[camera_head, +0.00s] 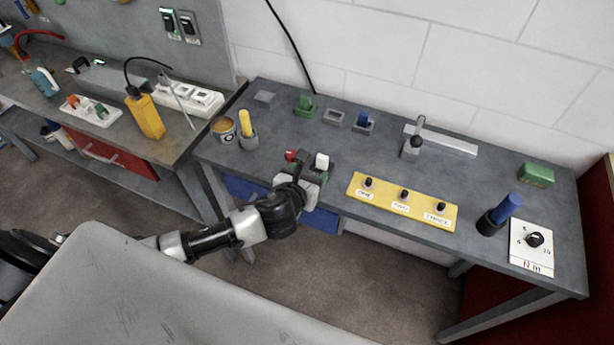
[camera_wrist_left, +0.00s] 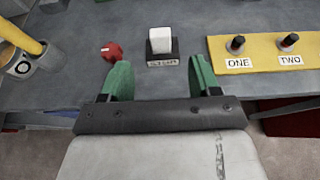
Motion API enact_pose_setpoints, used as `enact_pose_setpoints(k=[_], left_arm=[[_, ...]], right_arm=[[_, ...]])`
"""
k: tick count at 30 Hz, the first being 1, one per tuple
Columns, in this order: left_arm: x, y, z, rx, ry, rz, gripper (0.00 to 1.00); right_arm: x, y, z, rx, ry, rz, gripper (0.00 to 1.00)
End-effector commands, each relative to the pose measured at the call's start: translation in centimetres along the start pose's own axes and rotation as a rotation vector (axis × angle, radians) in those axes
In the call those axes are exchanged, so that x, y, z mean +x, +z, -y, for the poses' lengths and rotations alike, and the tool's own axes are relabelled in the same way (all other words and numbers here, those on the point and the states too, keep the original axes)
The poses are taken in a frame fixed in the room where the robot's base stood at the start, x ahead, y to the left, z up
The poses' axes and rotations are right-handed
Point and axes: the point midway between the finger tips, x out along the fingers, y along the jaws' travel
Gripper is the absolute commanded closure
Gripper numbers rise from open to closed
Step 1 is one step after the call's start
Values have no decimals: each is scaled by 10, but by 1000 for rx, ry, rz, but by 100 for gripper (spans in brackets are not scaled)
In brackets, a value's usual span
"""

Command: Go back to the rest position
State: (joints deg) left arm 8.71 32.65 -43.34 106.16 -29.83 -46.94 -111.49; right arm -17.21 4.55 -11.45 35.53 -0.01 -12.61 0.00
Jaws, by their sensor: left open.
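My left gripper (camera_head: 306,169) is over the front edge of the grey workbench (camera_head: 365,155), left of the yellow panel. In the left wrist view, its two green fingers (camera_wrist_left: 160,82) are wide apart with nothing between them. Just beyond the fingertips are a white block in a dark labelled holder (camera_wrist_left: 160,42) and a red round knob (camera_wrist_left: 111,51). The white block also shows in the head view (camera_head: 322,161), close to the gripper. My right gripper is in neither view.
A yellow panel (camera_head: 430,214) with three black knobs lies to the right. A can (camera_head: 223,128) and a yellow-handled tool (camera_head: 245,122) stand to the left. A second bench (camera_head: 172,150) adjoins on the left.

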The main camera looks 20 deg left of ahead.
Motion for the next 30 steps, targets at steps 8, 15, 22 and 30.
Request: enact_pose_setpoints(k=[8,15,22,30], left_arm=[[-10,0,0,0,0,0,38],[-10,0,0,0,0,0,38],[-12,-1,1,-29,2,-6,38],[-60,-26,7,-853,155,-165,38]], right_arm=[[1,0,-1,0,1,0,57],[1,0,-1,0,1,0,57],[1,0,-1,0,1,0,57],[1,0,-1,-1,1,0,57]])
